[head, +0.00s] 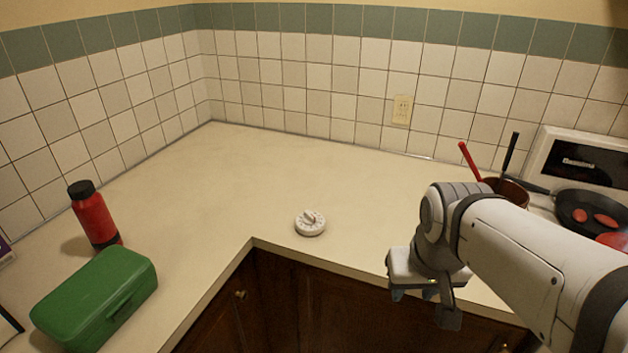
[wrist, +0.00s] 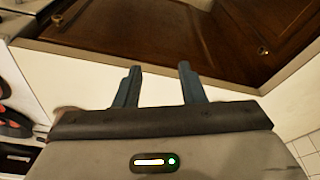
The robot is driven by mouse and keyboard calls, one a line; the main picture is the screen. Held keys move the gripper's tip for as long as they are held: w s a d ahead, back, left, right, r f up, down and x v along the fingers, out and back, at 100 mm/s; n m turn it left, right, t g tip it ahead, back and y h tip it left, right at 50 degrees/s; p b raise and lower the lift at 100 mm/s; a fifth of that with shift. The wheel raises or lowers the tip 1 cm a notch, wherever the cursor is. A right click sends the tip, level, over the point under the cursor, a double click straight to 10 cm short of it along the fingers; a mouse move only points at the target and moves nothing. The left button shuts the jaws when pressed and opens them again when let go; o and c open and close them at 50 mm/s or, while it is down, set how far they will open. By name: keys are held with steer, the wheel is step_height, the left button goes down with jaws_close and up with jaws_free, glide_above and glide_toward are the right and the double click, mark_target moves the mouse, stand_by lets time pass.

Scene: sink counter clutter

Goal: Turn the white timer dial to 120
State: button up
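The white timer dial (head: 310,223) sits on the cream counter near its inner corner, with a raised knob ridge on top and small dark marks around its rim. The marks are too small to read. My gripper (head: 427,293) is to the right of the timer, near the counter's front edge and apart from it. In the wrist view my gripper (wrist: 157,88) shows two blue-grey fingers spread apart with nothing between them. The timer is not in the wrist view.
A red bottle (head: 93,215) and a green box (head: 96,298) stand at the left. A pot (head: 513,192) with red and black handles and a dark pan (head: 590,214) are at the right. The counter (head: 262,172) around the timer is clear.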

steer(key=w+a+r+n, duration=0.2)
steer(key=w+a+r, duration=0.1)
steer(key=w, duration=0.8)
steer(key=n+g, duration=0.3)
steer(key=n, duration=0.2)
glide_toward(310, 214)
steer(key=shift+s+d+f+p, duration=0.15)
steer(key=shift+p, duration=0.2)
steer(key=shift+f, duration=0.65)
step_height(310, 214, down, 7)
steer(key=shift+r+p, duration=0.1)
steer(key=shift+p, duration=0.3)
steer(key=shift+c, duration=0.3)
